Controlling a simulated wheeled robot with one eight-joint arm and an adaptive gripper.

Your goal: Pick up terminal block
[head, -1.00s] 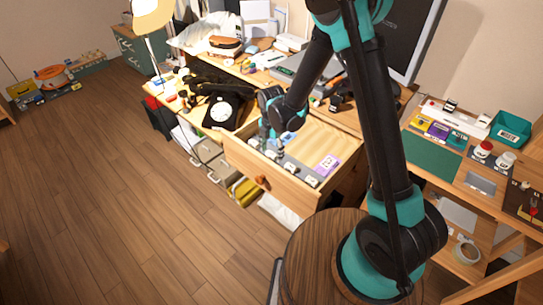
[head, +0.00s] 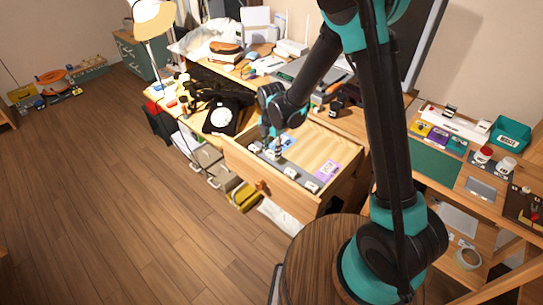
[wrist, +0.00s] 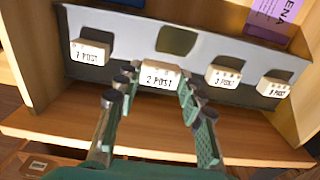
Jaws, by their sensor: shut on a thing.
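Several pale terminal blocks sit in a row on a grey metal rack (wrist: 130,24) in the open wooden drawer. In the wrist view they read 7 POST (wrist: 89,51), 2 POST (wrist: 160,79), 3 POST (wrist: 223,77) and 8 POST (wrist: 272,88), though the end numerals are hard to read. My gripper (wrist: 158,83) has a finger on each side of the 2 POST terminal block and is shut on it. The block is still at the rack. In the head view my gripper (head: 271,148) reaches down into the drawer, hiding part of the row.
The drawer (head: 262,183) has raised wooden walls close around the rack. A purple card (head: 327,169) lies in it. A black dial phone (head: 222,118) stands left on the desk. A shelf with trays and a teal bin (head: 508,135) is at right.

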